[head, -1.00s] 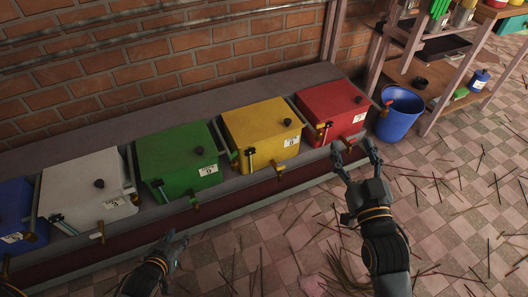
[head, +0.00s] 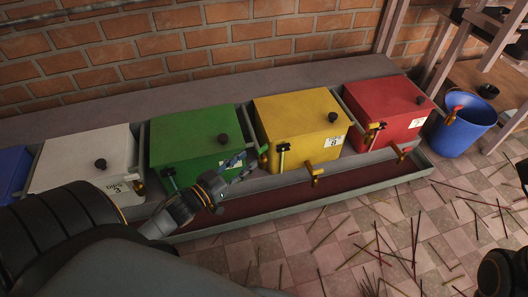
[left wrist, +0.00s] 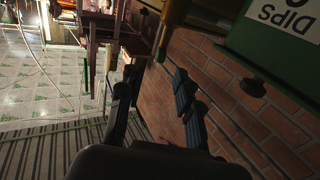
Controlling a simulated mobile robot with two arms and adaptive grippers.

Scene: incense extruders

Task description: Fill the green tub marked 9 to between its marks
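The green tub (head: 190,135) stands in the row on the ledge, with a black knob on its lid and a sight tube (head: 170,180) at its front left. Its front label and tap are hidden behind my left gripper in the head view. The left wrist view shows part of its green side (left wrist: 262,45) with a white label reading "DIPS"; the digit is cut off. My left gripper (head: 243,167) is in front of the tub's lower right front. In the left wrist view its fingers (left wrist: 155,85) are apart with nothing between them. Only a dark piece of my right arm shows at the lower right.
A white tub (head: 85,160) is to the left, yellow (head: 300,120) and red (head: 385,110) tubs to the right. A trough (head: 330,190) runs below their fronts. A blue bucket (head: 463,125) stands at the right. Incense sticks litter the floor (head: 300,245).

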